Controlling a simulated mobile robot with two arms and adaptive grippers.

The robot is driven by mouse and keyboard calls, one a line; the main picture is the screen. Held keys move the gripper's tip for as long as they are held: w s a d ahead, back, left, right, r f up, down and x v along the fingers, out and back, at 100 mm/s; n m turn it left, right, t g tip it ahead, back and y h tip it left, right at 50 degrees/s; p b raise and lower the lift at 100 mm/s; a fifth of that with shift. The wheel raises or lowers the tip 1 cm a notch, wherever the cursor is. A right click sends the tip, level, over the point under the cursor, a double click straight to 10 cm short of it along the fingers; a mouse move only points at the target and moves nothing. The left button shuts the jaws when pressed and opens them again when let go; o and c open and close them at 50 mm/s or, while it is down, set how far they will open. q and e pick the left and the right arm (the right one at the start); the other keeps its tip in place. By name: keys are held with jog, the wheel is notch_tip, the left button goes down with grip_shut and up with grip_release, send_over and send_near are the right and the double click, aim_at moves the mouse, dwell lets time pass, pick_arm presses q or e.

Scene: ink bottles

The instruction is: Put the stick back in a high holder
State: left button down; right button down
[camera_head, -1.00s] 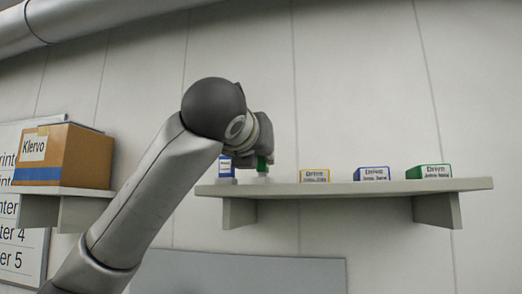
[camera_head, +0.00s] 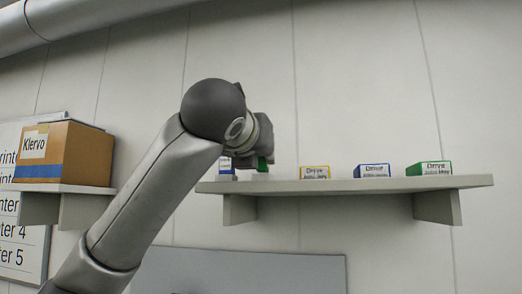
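My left arm comes in from the lower left, and its gripper (camera_head: 254,140) is over the left end of the high shelf (camera_head: 340,187). The wrist hides the fingertips, so their opening does not show. A small green piece (camera_head: 264,164) shows just under the gripper, with a pale part (camera_head: 260,176) below it at the shelf top. I cannot tell whether the gripper grips it. A small blue and white item (camera_head: 226,166) stands just left of it, partly covered by the gripper. My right gripper is not in view.
Yellow (camera_head: 315,172), blue (camera_head: 373,170) and green (camera_head: 429,168) boxes labelled "Drive" stand spaced along the shelf. A cardboard box (camera_head: 75,153) sits on a separate shelf at left. The wall above the shelf is clear.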

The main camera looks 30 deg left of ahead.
pick_arm(q)
jog(key=shift+f, duration=0.1)
dwell(0.3)
jog(key=c, duration=1.3)
grip_release()
jog(key=o, duration=0.5)
jog(key=shift+r, duration=4)
jog(key=shift+f, duration=0.1)
